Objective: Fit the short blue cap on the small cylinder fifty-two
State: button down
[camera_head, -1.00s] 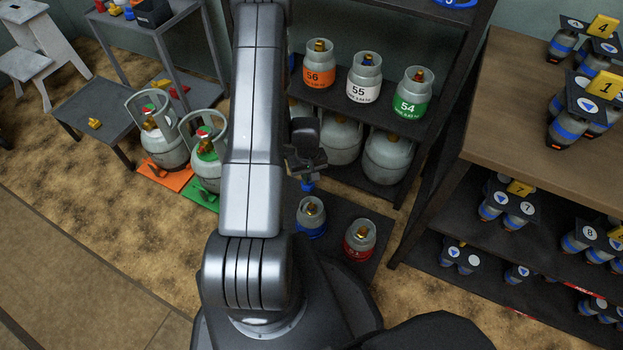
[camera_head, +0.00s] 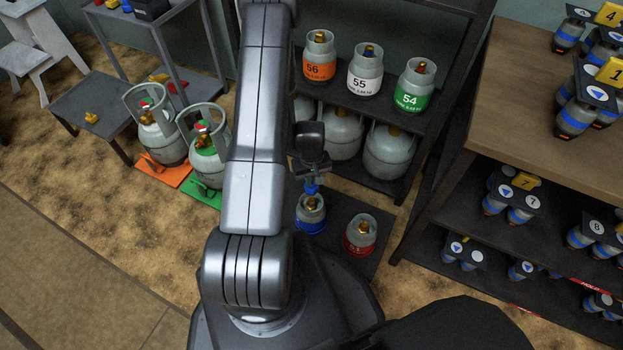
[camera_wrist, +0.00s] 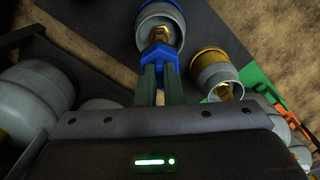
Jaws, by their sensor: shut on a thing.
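My gripper (camera_head: 309,174) is shut on the short blue cap (camera_head: 311,188). In the wrist view, the gripper (camera_wrist: 158,78) shows the blue cap (camera_wrist: 158,58) between its two fingers. A small grey cylinder with a blue band (camera_head: 311,225) stands upright on the dark low platform, just below the cap. It also shows in the wrist view (camera_wrist: 160,12), with the cap overlapping its near rim. Its number is not readable. I cannot tell whether the cap touches the brass valve inside the collar.
A red-banded cylinder (camera_head: 360,236) stands close by on the right. A yellow-banded cylinder (camera_wrist: 217,72) shows beside the cap in the wrist view. Cylinders 56 (camera_head: 319,70), 55 (camera_head: 365,82) and 54 (camera_head: 412,98) stand on the shelf behind. Larger cylinders stand on orange and green mats at left.

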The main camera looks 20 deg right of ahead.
jog(key=b, duration=0.5)
send_over(312, 200)
jog(key=shift+a+f, duration=0.1)
jog(key=shift+f, duration=2.8)
jog(key=shift+f+b, duration=1.75)
jog(key=shift+b, duration=0.05)
jog(key=c, duration=1.5)
grip_release()
notch_tip(312, 200, up, 14)
jog(key=p, duration=0.5)
jog(key=shift+f, duration=0.1)
